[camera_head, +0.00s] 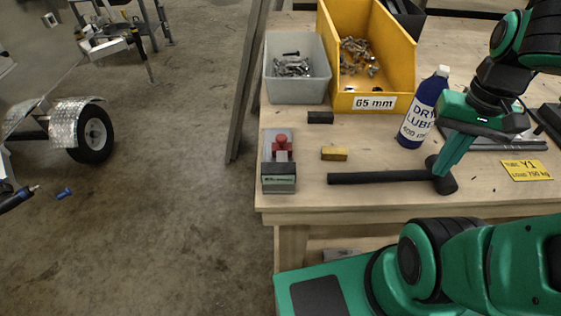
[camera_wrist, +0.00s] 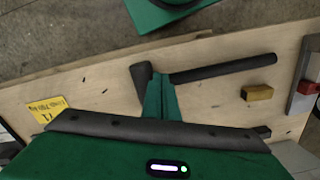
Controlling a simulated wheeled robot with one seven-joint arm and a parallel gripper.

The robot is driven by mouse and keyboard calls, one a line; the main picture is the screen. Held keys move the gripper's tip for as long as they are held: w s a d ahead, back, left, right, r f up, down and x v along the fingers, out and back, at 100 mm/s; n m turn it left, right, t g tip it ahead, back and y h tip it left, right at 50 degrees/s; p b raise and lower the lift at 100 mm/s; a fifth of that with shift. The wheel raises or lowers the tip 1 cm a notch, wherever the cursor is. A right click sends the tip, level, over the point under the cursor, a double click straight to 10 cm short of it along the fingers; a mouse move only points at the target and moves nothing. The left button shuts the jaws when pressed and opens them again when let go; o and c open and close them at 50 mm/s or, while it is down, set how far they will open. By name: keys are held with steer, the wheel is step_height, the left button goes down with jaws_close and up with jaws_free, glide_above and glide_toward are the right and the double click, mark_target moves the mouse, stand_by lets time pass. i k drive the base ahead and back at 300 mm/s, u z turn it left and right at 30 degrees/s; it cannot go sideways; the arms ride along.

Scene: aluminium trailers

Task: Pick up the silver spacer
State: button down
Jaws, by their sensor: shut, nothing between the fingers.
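I cannot make out a silver spacer for certain in either view. A brass-coloured block (camera_head: 334,153) and a black block (camera_head: 320,117) lie on the wooden bench; the wrist view shows the brass block (camera_wrist: 257,92) and part of the black block (camera_wrist: 263,131). My gripper (camera_head: 439,172) is shut and empty, pointing down at the head of a black mallet (camera_head: 380,177). In the wrist view its fingers (camera_wrist: 160,80) are together beside the mallet head (camera_wrist: 141,75). Whether they touch it I cannot tell. My gripper and arm hide part of the bench's right side.
A grey tool with a red knob (camera_head: 279,180) stands at the bench's left edge. A grey bin (camera_head: 297,90) and a yellow bin (camera_head: 392,70) hold metal hardware. A blue lube bottle (camera_head: 423,110) stands close left of my gripper. A yellow tag (camera_head: 527,170) lies right.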

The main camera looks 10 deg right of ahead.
mark_target(282, 155)
steer(key=k, duration=0.45)
steer(key=u, duration=1.35)
steer(key=k, duration=0.9)
steer(key=z, duration=1.1)
steer(key=i, duration=1)
steer(key=u, duration=0.05)
